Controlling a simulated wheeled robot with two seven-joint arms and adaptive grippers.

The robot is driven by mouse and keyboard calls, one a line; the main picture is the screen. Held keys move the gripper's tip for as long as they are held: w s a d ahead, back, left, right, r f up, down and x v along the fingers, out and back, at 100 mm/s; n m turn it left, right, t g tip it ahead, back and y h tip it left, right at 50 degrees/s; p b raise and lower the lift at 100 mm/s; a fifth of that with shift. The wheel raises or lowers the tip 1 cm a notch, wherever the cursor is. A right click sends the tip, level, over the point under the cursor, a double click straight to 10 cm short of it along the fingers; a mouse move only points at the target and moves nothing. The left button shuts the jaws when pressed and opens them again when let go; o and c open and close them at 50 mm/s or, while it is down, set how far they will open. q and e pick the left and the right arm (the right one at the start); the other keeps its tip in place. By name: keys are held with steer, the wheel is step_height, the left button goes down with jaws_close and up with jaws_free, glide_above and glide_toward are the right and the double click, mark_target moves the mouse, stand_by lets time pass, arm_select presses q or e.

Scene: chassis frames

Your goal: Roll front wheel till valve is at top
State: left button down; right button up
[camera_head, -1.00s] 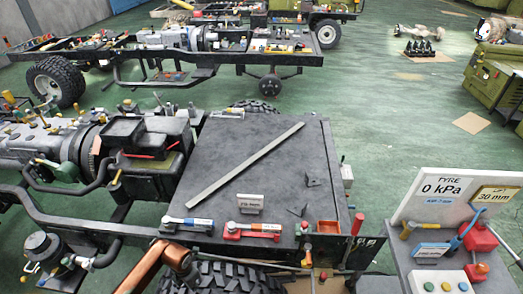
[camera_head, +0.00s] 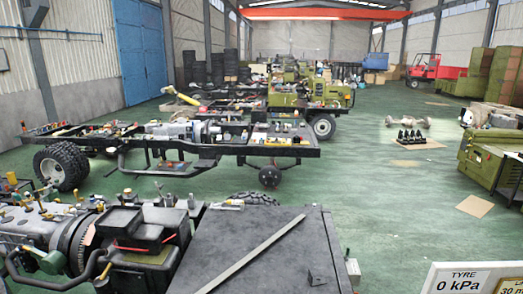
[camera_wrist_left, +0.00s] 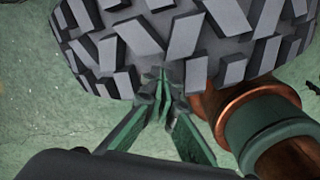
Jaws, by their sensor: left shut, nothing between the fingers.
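A black tyre with chunky tread blocks (camera_wrist_left: 190,45) fills the top of the left wrist view; I take it for the front wheel. My left gripper (camera_wrist_left: 163,85) has its green fingers shut together, with nothing between them. The fingertips overlap the lower tread in the picture; whether they touch it I cannot tell. The valve and the wheel's side face do not show. The head view now looks too high to show this wheel or either gripper.
The near chassis with a dark flat deck (camera_head: 255,255) and a long bar (camera_head: 250,250) fills the lower head view. A tyre-pressure sign (camera_head: 462,280) reads 0 kPa. Another chassis (camera_head: 180,145) stands behind. Green floor (camera_head: 390,200) is free at right.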

steer(key=shift+a, duration=0.35)
arm_select(q)
steer(key=shift+f, duration=0.25)
arm_select(e)
steer(key=shift+f, duration=0.2)
arm_select(q)
steer(key=shift+f+b, duration=0.65)
arm_select(e)
steer(key=shift+s+d+f, duration=0.1)
steer(key=shift+d+f, duration=0.2)
steer(key=shift+f, duration=0.15)
arm_select(q)
steer(key=shift+d+r, duration=0.1)
steer(key=shift+d, duration=0.15)
arm_select(e)
steer(key=shift+r, duration=0.1)
arm_select(q)
steer(key=shift+s+d+r, duration=0.1)
steer(key=shift+d, duration=0.7)
steer(key=shift+d+r+p, duration=0.1)
steer(key=shift+d+p, duration=0.25)
steer(key=shift+d, duration=0.25)
arm_select(e)
steer(key=shift+a+r, duration=0.2)
steer(key=shift+a, duration=0.05)
arm_select(q)
steer(key=shift+d, duration=0.1)
